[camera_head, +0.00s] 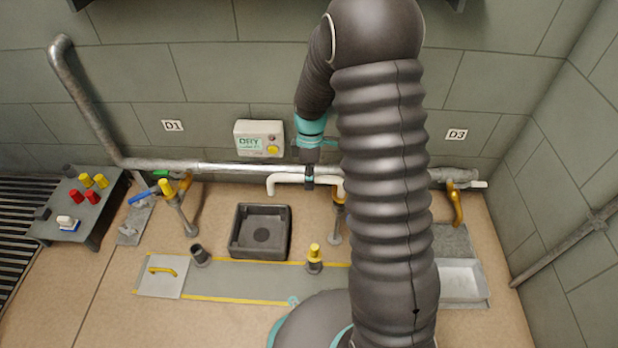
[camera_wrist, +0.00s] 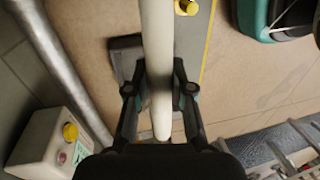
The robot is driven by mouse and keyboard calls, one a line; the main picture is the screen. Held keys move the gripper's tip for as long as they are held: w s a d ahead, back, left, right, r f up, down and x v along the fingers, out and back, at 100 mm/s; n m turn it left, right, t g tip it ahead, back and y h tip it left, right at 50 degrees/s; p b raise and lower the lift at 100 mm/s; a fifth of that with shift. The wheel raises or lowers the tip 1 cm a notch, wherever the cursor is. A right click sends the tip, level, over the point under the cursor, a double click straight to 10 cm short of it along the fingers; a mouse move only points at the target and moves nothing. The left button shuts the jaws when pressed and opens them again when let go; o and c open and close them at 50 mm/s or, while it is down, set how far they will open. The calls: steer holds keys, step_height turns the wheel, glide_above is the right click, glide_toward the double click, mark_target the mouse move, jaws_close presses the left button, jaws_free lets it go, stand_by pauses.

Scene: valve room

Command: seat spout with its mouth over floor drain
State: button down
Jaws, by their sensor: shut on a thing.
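The spout (camera_head: 289,178) is a white tube with a bent-down end at its left, in the head view. My gripper (camera_head: 309,182) is shut on its straight part and holds it near the wall pipe. In the wrist view the white spout (camera_wrist: 158,40) runs between the two dark fingers of my gripper (camera_wrist: 160,88). The floor drain seems to be the dark square basin (camera_head: 245,247) with a round centre. The spout's bent end appears just behind the basin in the picture; its height above the floor is unclear.
A grey pipe (camera_head: 225,168) runs along the wall behind. A cream box (camera_head: 259,138) with a yellow button hangs above it. Yellow-topped stubs (camera_head: 314,258) and a valve post (camera_head: 184,215) stand near the basin. A rack (camera_head: 75,210) is at left.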

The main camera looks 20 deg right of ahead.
steer(key=shift+f+b, duration=0.5)
steer(key=shift+f, duration=0.45)
stand_by(0.7)
steer(key=shift+c, duration=2.3)
jaws_free()
steer(key=shift+r, duration=0.15)
steer(key=shift+r+p, duration=2.7)
steer(key=shift+r, duration=0.95)
